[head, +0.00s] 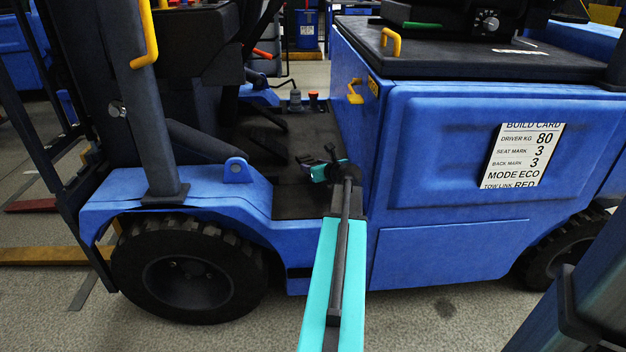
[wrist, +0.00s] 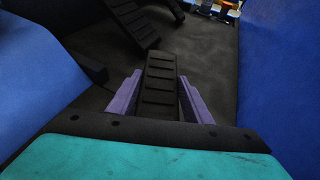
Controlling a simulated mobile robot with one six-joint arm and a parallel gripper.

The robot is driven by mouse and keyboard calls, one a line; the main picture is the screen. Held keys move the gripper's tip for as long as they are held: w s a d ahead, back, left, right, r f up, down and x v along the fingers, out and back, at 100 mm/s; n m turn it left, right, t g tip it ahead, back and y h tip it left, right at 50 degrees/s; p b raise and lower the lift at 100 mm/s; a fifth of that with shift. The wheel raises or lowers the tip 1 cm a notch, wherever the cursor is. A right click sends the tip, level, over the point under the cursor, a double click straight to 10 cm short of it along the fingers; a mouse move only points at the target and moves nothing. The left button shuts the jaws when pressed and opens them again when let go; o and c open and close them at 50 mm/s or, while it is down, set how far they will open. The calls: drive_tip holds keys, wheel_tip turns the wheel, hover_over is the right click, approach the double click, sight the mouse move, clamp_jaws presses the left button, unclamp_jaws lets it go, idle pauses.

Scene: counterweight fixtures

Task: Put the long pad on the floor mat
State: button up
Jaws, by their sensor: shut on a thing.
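My gripper (wrist: 160,100) shows in the wrist view with its two purple fingers shut on a black ribbed pad, the long pad (wrist: 161,72). The pad points away from me between the fingers, and its near end is hidden by the gripper body. The dark floor mat (wrist: 208,62) of the truck's footwell lies around and below it. I cannot tell whether the pad touches the mat. In the head view my arm reaches into the footwell, above the dark floor (head: 290,150), and the pad is too small and dark to make out.
Another black ribbed piece (wrist: 131,22) is ahead and left of the held pad. A dark block (wrist: 87,66) is at the left. The blue seat-side body (head: 350,110) walls the right, and a build card (head: 522,155) is on it. A dark post (head: 145,110) stands left.

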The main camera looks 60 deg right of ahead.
sight(316, 186)
drive_tip(key=shift+f+b, duration=1.15)
drive_tip(key=shift+f, duration=1.35)
drive_tip(key=shift+f, duration=0.1)
drive_tip(key=o, duration=1.2)
drive_tip(key=shift+c, duration=0.2)
drive_tip(key=shift+s, duration=0.1)
drive_tip(key=shift+s+a+r, duration=0.35)
drive_tip(key=shift+s+r, duration=0.05)
drive_tip(key=shift+s, duration=0.1)
drive_tip(key=shift+p+v, duration=1.65)
drive_tip(key=shift+v, duration=3.65)
drive_tip(key=shift+w, duration=0.1)
